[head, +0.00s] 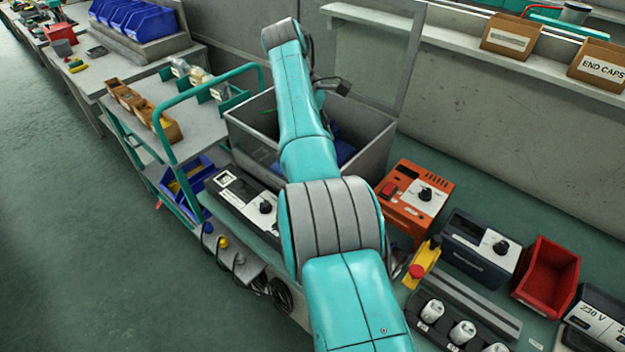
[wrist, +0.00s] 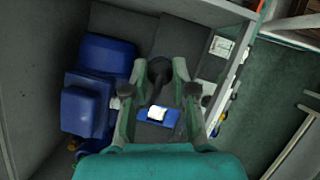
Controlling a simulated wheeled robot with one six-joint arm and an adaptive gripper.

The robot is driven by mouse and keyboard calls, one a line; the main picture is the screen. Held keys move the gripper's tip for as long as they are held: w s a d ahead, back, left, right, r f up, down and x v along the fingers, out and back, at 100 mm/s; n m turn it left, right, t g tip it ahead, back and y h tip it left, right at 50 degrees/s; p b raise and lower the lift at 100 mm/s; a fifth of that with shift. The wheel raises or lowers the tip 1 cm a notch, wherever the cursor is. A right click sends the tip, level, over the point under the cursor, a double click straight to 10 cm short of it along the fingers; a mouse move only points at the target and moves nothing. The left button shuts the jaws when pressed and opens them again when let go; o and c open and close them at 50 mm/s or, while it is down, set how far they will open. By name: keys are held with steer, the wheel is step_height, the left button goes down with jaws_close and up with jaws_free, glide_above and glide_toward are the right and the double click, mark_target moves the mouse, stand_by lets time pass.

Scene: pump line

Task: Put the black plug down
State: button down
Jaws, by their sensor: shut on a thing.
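The black plug (wrist: 159,70) is between the fingertips of my gripper (wrist: 160,82) in the wrist view. The gripper is shut on it, and a dark stem or cable runs down from it. Below the plug is a blue part with a white label (wrist: 158,114), inside a grey open-topped bin or enclosure (wrist: 205,45). I cannot tell whether the plug touches anything below. In the head view my arm reaches over the grey enclosure (head: 378,150) and hides the plug and the fingertips.
A large blue pump-like body (wrist: 88,97) fills the left of the enclosure in the wrist view. In the head view, a clear raised panel (head: 370,60) stands at its back. An orange control box (head: 415,195) and a red bin (head: 547,276) stand to the right, a teal-railed cart (head: 185,150) to the left.

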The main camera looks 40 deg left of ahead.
steer(key=shift+s+d+m+g, duration=0.15)
steer(key=shift+m+g, duration=0.1)
steer(key=shift+m, duration=0.45)
steer(key=shift+s+m+g, duration=0.1)
steer(key=shift+m+g, duration=0.15)
steer(key=shift+m, duration=0.45)
steer(key=shift+d, duration=0.1)
steer(key=shift+s+d+m+g, duration=0.1)
steer(key=shift+s+m+g, duration=0.2)
steer(key=shift+m, duration=0.4)
steer(key=shift+s+d+m, duration=0.1)
steer(key=shift+m, duration=0.3)
steer(key=shift+m, duration=0.3)
